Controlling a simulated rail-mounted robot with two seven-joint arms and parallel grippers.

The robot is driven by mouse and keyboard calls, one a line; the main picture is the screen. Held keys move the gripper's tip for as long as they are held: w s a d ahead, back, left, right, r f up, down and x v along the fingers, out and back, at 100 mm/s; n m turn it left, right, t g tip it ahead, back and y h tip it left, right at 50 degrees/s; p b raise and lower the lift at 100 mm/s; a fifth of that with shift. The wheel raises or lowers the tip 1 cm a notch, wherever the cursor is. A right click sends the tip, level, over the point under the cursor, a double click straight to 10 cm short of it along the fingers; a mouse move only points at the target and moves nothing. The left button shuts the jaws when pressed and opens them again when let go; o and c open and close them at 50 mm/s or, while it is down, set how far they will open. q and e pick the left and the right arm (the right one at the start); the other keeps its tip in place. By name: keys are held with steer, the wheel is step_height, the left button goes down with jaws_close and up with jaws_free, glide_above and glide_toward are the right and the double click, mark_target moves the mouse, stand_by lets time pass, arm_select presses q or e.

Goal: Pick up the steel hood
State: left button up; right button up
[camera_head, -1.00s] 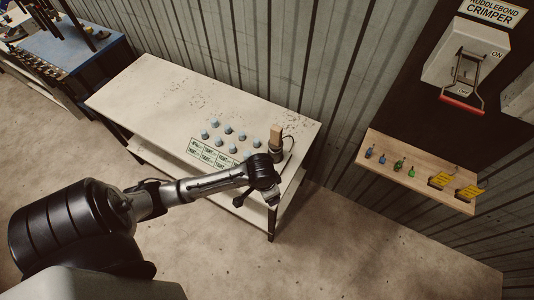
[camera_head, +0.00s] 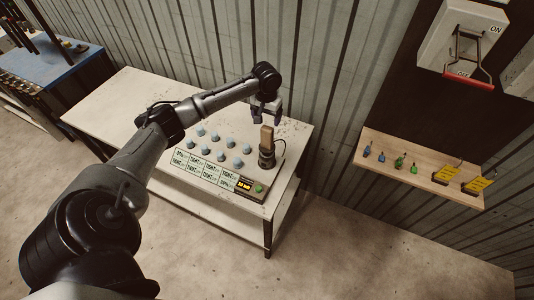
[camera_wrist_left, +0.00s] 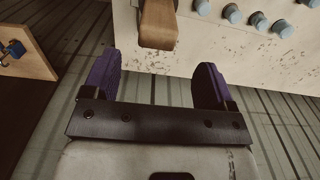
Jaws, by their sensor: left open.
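No part is clearly marked as the steel hood. A dark metal cylinder (camera_head: 267,158) with an upright wooden handle (camera_head: 267,138) stands at the right end of the white table (camera_head: 120,100), behind the panel's right end. My left gripper (camera_head: 265,118) is open and empty, above the wooden handle and apart from it in the head view. In the left wrist view the wooden handle (camera_wrist_left: 158,24) shows just beyond the gap between the two purple-padded fingers. The cylinder is hidden there. My right gripper is not in view.
A panel with several blue-grey knobs (camera_head: 220,157), green-lettered labels (camera_head: 203,169) and a yellow display (camera_head: 245,184) lies on the table. A cable runs beside the cylinder. A wooden shelf (camera_head: 410,178) with small coloured items and a lever switch (camera_head: 468,55) are on the wall at right.

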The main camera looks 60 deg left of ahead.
mark_target(267, 128)
arm_select(q)
steer(key=shift+d+f, duration=0.2)
steer(key=shift+f, duration=4.2)
steer(key=shift+r, duration=0.1)
jaws_close()
